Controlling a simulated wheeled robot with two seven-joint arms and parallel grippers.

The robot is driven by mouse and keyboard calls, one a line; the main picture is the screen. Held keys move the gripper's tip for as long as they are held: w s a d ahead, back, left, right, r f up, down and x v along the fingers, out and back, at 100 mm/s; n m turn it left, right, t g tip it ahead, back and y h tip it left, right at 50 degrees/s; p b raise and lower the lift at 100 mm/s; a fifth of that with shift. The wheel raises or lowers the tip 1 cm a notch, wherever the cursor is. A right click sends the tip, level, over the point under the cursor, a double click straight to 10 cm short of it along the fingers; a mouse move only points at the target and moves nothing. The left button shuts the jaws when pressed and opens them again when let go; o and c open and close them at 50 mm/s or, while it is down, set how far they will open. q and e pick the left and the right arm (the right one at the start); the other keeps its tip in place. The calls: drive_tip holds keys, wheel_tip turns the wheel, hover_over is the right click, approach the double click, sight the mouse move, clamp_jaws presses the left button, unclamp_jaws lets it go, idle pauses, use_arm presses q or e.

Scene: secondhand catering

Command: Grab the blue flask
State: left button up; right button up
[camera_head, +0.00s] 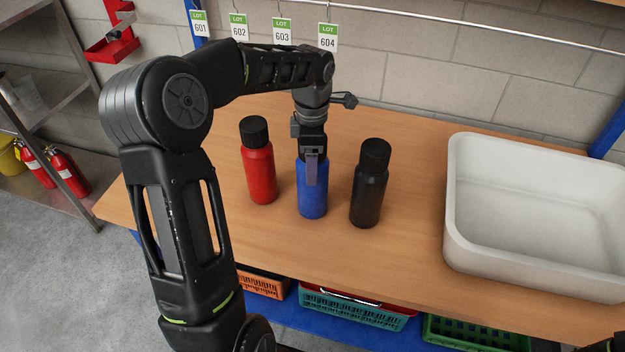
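The blue flask (312,201) stands upright on the wooden table between a red flask and a black flask. My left gripper (312,168) is over its top from above, with one finger showing in front of the blue body. The gripper hides the flask's cap and upper part. The other finger is hidden, so I cannot tell whether the fingers are closed on the flask.
The red flask (260,172) stands close on the left and the black flask (368,190) close on the right. A white tub (462,262) sits on the table (400,262) at the right. Lot tags (328,38) hang from a rail behind. Coloured crates (357,312) are below.

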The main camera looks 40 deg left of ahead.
use_arm(q)
clamp_jaws()
drive_tip(key=shift+r, duration=0.1)
wheel_tip(320, 180, up, 10)
drive_tip(key=shift+f+b, duration=0.1)
drive_tip(key=shift+b, duration=0.3)
idle(0.6)
